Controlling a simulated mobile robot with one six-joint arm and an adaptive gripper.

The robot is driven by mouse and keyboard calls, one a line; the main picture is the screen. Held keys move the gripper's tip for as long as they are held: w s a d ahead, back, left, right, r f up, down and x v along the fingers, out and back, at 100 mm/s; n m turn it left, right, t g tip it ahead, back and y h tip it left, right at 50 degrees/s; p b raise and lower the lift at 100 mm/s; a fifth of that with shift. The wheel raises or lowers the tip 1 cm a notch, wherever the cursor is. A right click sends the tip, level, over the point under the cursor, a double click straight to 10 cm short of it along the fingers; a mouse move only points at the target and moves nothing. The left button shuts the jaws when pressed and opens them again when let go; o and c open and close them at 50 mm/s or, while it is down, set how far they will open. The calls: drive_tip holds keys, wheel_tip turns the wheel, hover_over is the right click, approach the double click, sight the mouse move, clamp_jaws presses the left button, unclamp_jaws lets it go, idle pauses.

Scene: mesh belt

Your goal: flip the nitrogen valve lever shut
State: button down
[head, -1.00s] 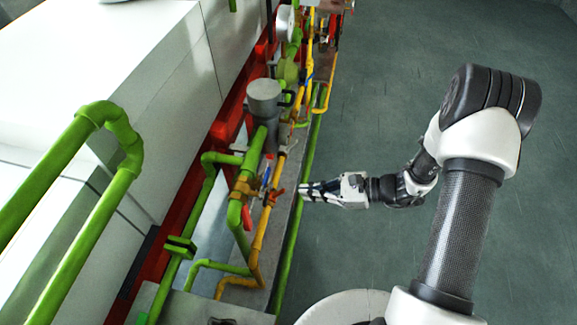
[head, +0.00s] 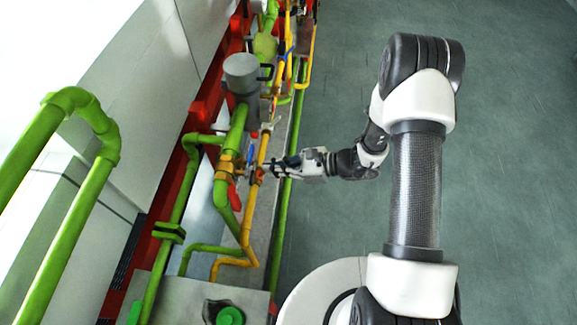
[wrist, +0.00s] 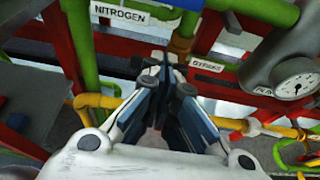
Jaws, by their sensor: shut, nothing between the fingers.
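In the wrist view a white NITROGEN label (wrist: 118,16) sits at the upper left, beside a vertical green pipe (wrist: 80,45). In the head view a brass valve (head: 228,168) sits on a green pipe, with a red lever (head: 235,196) hanging below it. A small orange-red valve part (head: 258,174) is on the yellow pipe (head: 262,150). I cannot tell for certain which lever is the nitrogen one. My gripper (head: 276,168) is shut and empty, its tips just right of the yellow pipe's valve. In the wrist view my gripper (wrist: 165,65) hides what lies behind its fingers.
A grey cylinder (head: 240,72) stands on the pipework above the valves. A pressure gauge (wrist: 294,85) and a second, blurred label (wrist: 207,66) are at the wrist view's right. A long green pipe (head: 285,205) runs along the rack's edge. The floor to the right is clear.

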sight(250, 161)
drive_tip(key=a+r, duration=0.2)
drive_tip(key=r, duration=0.1)
drive_tip(key=shift+w+a, duration=0.2)
drive_tip(key=shift+a, duration=0.15)
drive_tip(key=shift+w, duration=0.2)
